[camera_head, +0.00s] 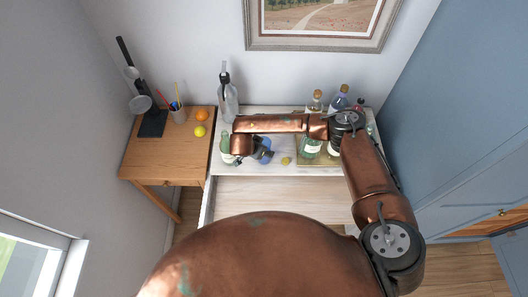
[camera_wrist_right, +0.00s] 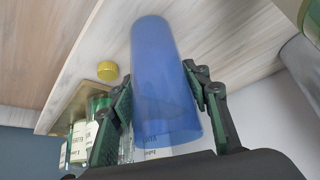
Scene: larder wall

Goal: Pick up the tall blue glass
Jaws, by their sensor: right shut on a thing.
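The tall blue glass (camera_wrist_right: 165,75) stands out in the right wrist view, between the two fingers of my right gripper (camera_wrist_right: 165,105). The fingers are shut on its sides, one on each side. In the head view the blue glass (camera_head: 266,150) is partly hidden by my right gripper (camera_head: 260,149) and shows just beside it, over the pale table. I cannot tell whether its base touches the table. My left gripper is in neither view.
A green glass item (camera_head: 227,150) stands just left of the gripper, and a clear bottle (camera_head: 228,100) behind it. A small yellow object (camera_head: 286,161) lies to the right. Several bottles stand on a tray (camera_head: 318,160) further right. A wooden side table (camera_head: 165,155) is at left.

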